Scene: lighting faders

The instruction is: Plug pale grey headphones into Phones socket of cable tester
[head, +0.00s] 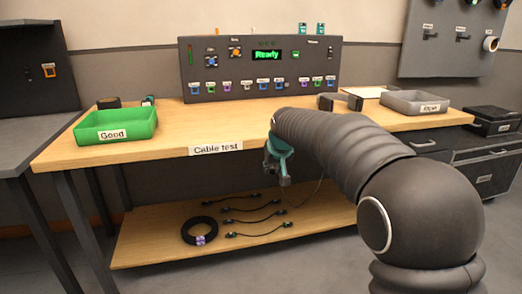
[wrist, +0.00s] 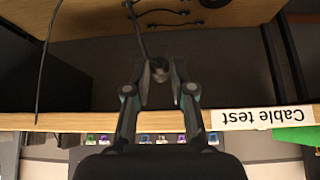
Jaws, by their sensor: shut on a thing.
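The cable tester (head: 222,68) is a dark upright panel at the back of the bench, with a green "Ready" display (head: 268,55) and a row of coloured sockets. Its small labels are too small to read, so I cannot pick out the Phones socket. My gripper (head: 284,178) is in front of the bench edge, below the top. In the wrist view my gripper (wrist: 160,82) is shut on a dark plug-like end (wrist: 157,66) with a cable (wrist: 136,30) running from it.
A green "Good" tray (head: 118,138) stands left and a grey tray (head: 414,108) right on the wooden bench (head: 180,125). Several cables and a black coil (head: 200,231) lie on the lower shelf (head: 150,240). A loose cable (wrist: 46,62) hangs beside the bench edge.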

